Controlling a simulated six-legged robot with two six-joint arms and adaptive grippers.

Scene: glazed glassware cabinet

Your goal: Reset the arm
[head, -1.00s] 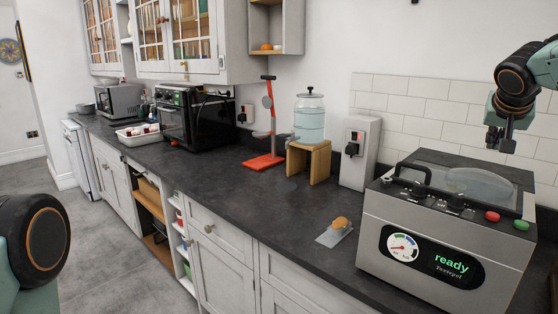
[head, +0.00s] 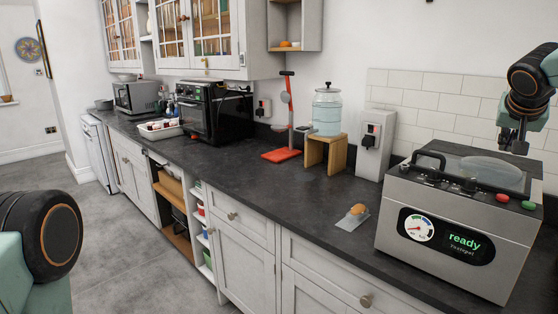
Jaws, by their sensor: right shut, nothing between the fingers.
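My right arm comes in at the upper right of the head view. Its gripper (head: 513,142) hangs downward, shut and empty, above the back right of the vacuum sealer's lid. Part of my left arm (head: 42,240) shows at the lower left, but its gripper is out of view. The glazed cabinet (head: 205,30) hangs on the wall at the upper left with its doors shut.
The steel vacuum sealer (head: 385,245) stands at the right of the dark counter (head: 255,172), its display reading "ready". A small bag with an orange item (head: 355,215) lies left of it. A glass dispenser (head: 326,112) stands on a wooden stand (head: 337,152) farther back.

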